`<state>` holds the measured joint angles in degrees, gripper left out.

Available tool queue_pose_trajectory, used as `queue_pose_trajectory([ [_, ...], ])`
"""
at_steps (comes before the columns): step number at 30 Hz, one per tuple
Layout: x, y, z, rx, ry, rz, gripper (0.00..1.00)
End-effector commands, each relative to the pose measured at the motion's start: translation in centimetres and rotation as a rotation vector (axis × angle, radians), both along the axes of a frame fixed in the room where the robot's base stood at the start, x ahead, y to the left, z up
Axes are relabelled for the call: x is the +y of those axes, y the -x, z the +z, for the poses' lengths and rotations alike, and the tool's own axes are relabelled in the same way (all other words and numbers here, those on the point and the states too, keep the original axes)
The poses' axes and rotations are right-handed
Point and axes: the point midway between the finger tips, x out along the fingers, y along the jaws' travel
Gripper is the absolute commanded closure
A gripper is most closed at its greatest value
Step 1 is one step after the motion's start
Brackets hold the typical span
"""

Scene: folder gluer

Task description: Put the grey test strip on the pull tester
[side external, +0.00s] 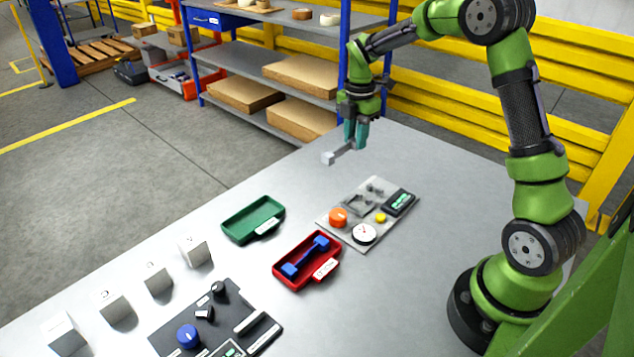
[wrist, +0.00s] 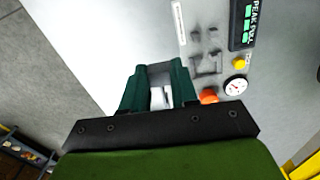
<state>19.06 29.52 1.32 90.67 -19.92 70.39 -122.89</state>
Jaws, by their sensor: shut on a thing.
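My gripper (side external: 355,133) is shut on the grey test strip (side external: 343,152) and holds it in the air above the table's far part. The strip sticks out to the left, with a block-like end. In the wrist view, my gripper (wrist: 160,88) shows the strip (wrist: 160,97) between its teal fingers, mostly hidden. The pull tester (side external: 372,212) is a grey plate on the table, below and to the right of the strip. It carries an orange knob, a yellow button, a dial, a dark display and grey fixtures. It also shows at the upper right of the wrist view (wrist: 207,85).
A green tray (side external: 238,229) is empty. A red tray (side external: 299,285) holds a blue dumbbell-shaped strip (side external: 306,257). A dark panel (side external: 168,336) with a blue knob is at the front. Several pale blocks (side external: 194,252) line the left edge. The table (side external: 410,300) is clear right of the trays.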

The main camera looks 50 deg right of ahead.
Motion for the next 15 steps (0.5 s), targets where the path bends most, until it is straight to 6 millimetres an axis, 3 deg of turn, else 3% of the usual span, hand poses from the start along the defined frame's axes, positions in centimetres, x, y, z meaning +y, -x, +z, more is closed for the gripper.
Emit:
queue_pose_trajectory([
  [3,-1.5,3.7,-0.9,0.005,-0.003,-0.007,1.00],
  [7,-2.0,6.5,-2.1,0.008,-0.005,0.015,1.00],
  [11,-1.7,7.8,-3.1,0.009,-0.004,0.051,1.00],
  [15,-1.7,7.7,-3.8,0.000,0.003,0.075,1.00],
])
